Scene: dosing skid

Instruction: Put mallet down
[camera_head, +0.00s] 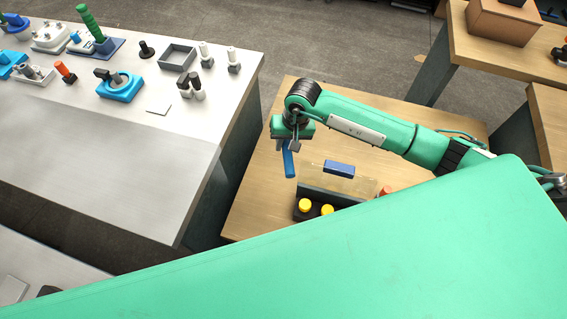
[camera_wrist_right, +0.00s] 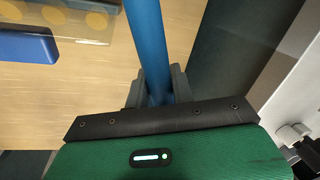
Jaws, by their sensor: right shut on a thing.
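My right gripper (camera_head: 291,143) is above the wooden table near its left side. It is shut on a blue bar, which I take to be the mallet's handle (camera_head: 288,161). In the right wrist view the blue handle (camera_wrist_right: 146,40) runs between the two dark fingers (camera_wrist_right: 159,88) and out of the top of the picture. The mallet's head cannot be made out in either view. In the head view the handle appears held clear of the table top, tilted. My left gripper is not in view.
The wooden table (camera_head: 262,188) has bare room below the gripper. To its right are a blue block (camera_head: 339,169) by a clear panel and a dark holder with yellow-topped items (camera_head: 305,205). A white bench (camera_head: 110,150) with several fittings stands left, across a gap.

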